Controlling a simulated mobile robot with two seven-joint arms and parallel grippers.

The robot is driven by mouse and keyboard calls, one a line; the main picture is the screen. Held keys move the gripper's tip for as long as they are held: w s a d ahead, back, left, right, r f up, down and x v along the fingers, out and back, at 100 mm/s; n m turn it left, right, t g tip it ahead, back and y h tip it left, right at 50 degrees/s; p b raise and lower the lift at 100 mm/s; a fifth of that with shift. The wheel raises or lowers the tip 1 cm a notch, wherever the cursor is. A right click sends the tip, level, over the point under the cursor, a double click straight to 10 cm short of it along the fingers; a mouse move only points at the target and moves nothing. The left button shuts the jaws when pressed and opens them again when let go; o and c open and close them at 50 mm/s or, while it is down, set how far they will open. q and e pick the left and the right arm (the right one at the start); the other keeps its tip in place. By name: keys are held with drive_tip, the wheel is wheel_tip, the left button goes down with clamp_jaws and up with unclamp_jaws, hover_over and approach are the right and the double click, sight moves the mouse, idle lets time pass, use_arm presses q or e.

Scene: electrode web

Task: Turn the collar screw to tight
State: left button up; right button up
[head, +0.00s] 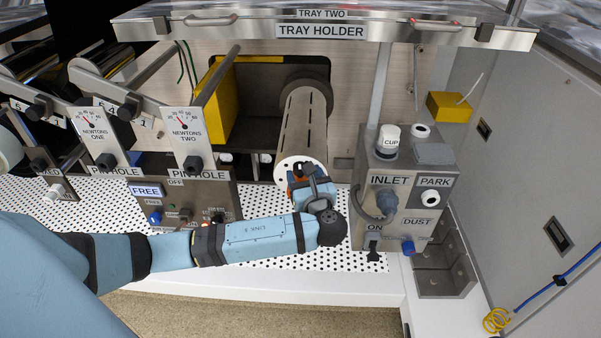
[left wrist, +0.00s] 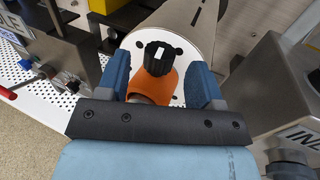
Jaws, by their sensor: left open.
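The collar screw (left wrist: 160,57) is a black knob with a white mark, on the white end face of the roller, in the left wrist view. An orange collar (left wrist: 160,84) sits just below it. My left gripper (left wrist: 158,68) is open, with one blue finger on each side of the knob and collar. Contact cannot be told. In the head view my left gripper (head: 308,188) is at the near end of the grey slotted roller (head: 303,125) and hides most of the knob. My right gripper is out of view.
The INLET post (head: 402,200) with knobs and a CUP stands close to the right of the gripper. The PINHOLE panels (head: 190,140) stand to the left. The TRAY HOLDER shelf (head: 420,33) overhangs the back. A perforated white deck (head: 270,205) lies below.

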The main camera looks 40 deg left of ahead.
use_arm(q)
drive_tip(key=shift+b+x, duration=0.3)
drive_tip(key=shift+x, duration=1.5)
